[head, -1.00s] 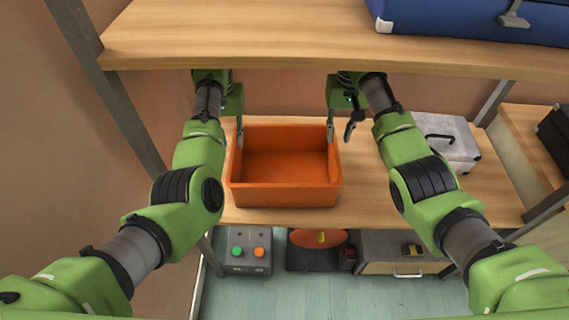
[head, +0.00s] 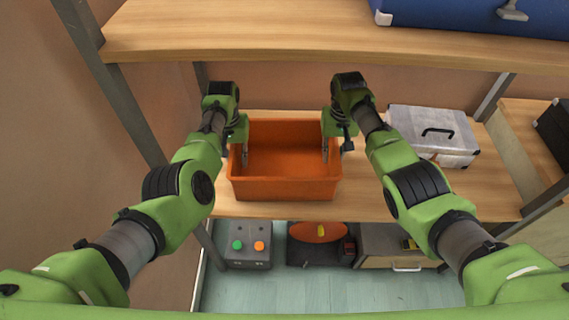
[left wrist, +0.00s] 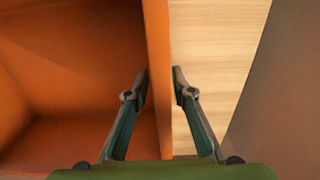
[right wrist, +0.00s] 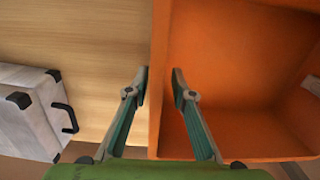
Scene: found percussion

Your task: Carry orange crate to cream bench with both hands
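The orange crate (head: 285,188) stands upright and looks empty on a wooden shelf (head: 420,200). My left gripper (head: 239,152) is open at the crate's left side wall. In the left wrist view its fingers (left wrist: 160,85) are on either side of that wall (left wrist: 160,45), with a gap. My right gripper (head: 337,148) is open at the right side wall. In the right wrist view its fingers (right wrist: 160,85) are likewise on either side of the wall (right wrist: 160,60). I cannot make out a cream bench for certain.
A silver case (head: 432,130) stands right of the crate. An upper shelf (head: 250,35) with a blue case (head: 470,18) overhangs the back. Grey posts (head: 130,110) frame the left. A button box (head: 249,246) and other items are below.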

